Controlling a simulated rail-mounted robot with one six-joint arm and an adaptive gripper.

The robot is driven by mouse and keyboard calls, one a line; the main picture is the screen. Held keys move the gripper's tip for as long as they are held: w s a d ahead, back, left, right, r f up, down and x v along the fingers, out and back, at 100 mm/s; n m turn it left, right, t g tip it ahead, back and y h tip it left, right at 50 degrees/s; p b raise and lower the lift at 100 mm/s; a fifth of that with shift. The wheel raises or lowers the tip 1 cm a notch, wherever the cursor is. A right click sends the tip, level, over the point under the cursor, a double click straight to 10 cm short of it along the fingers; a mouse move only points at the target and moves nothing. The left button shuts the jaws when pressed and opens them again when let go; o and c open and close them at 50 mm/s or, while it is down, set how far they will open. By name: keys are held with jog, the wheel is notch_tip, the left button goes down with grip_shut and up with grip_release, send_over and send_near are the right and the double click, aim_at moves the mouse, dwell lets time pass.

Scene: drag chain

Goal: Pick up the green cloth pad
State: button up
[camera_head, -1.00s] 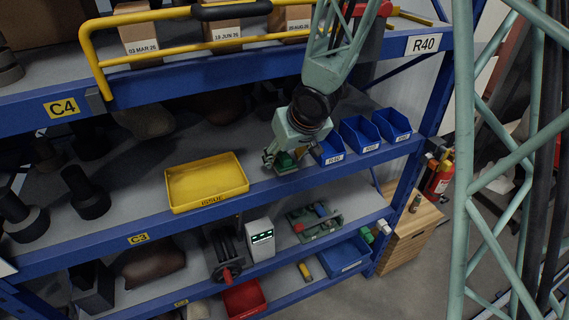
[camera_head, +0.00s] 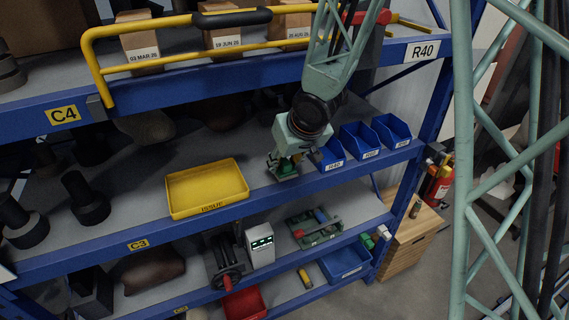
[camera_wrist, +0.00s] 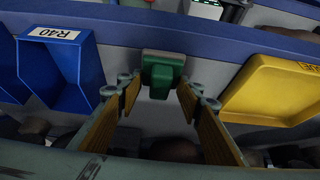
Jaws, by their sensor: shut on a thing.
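The green cloth pad (camera_wrist: 162,76) shows at the top middle of the wrist view as a small, dark green, blocky shape. My gripper (camera_wrist: 160,92) has its brown-padded fingers on either side of it and is shut on it. In the head view my gripper (camera_head: 284,164) is low over the middle shelf, between the yellow tray and the blue bins. The green pad (camera_head: 289,168) shows there at the fingertips, partly hidden by them. I cannot tell whether it still touches the shelf.
A yellow tray (camera_head: 207,208) lies left of my gripper. Several blue bins (camera_head: 362,142) stand close on its right. The blue shelf edge (camera_head: 300,187) runs in front.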

aim_at(284, 161)
jog(key=shift+r, duration=0.2)
jog(key=shift+r+p, duration=1.45)
jog(key=shift+p, duration=0.05)
jog(key=shift+s+r, duration=0.1)
jog(key=shift+r, duration=0.05)
jog(key=s+d+b, duration=0.2)
jog(key=s+d, duration=0.3)
jog(key=s, duration=0.7)
jog(key=shift+s+r+b, duration=0.4)
jog(key=shift+r, duration=0.05)
jog(key=shift+s, duration=0.1)
